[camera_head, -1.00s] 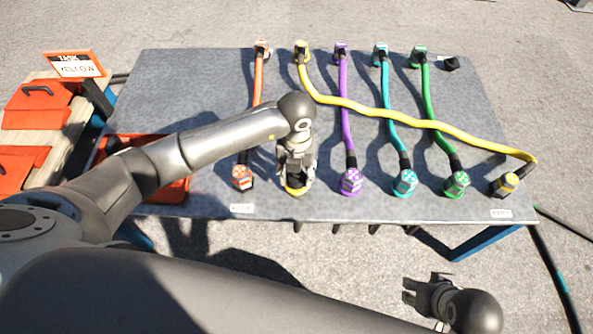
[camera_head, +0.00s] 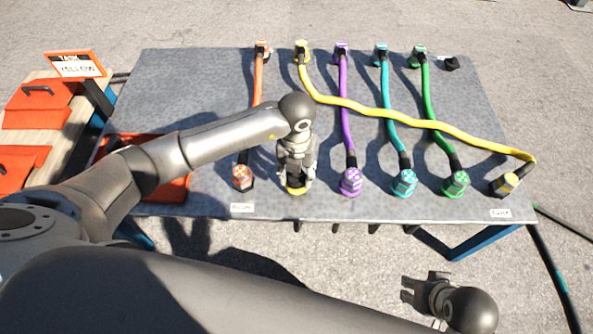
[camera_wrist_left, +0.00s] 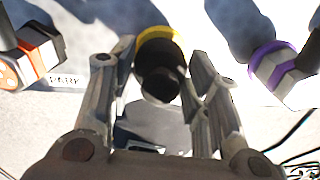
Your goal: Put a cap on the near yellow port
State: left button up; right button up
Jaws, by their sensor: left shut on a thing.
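The near yellow port (camera_head: 296,191) is at the table's front edge, under my left gripper (camera_head: 296,182). In the left wrist view its yellow ring (camera_wrist_left: 160,35) shows with a black cap (camera_wrist_left: 160,78) against it, between the fingers of my left gripper (camera_wrist_left: 160,90). The gripper is shut on the black cap. I cannot tell how far the cap is seated. My right gripper (camera_head: 420,290) hangs off the table's front, at the lower right, away from the port; its jaw state is unclear.
The orange connector (camera_head: 242,178) and purple connector (camera_head: 351,182) stand close on either side of the port. A small black part (camera_head: 452,63) lies at the back right.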

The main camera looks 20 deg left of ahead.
jog(key=shift+f, duration=0.1)
pick_arm(q)
jog(key=shift+f, duration=0.3)
jog(key=o, duration=0.7)
jog(key=shift+c, duration=0.2)
jog(key=o, duration=0.4)
jog(key=shift+o, duration=0.2)
pick_arm(e)
jog(key=shift+s+r, duration=0.2)
jog(key=shift+r, duration=0.1)
jog(key=shift+f, duration=0.15)
pick_arm(q)
notch_tip(320, 180, up, 12)
pick_arm(e)
jog(key=shift+w, duration=0.1)
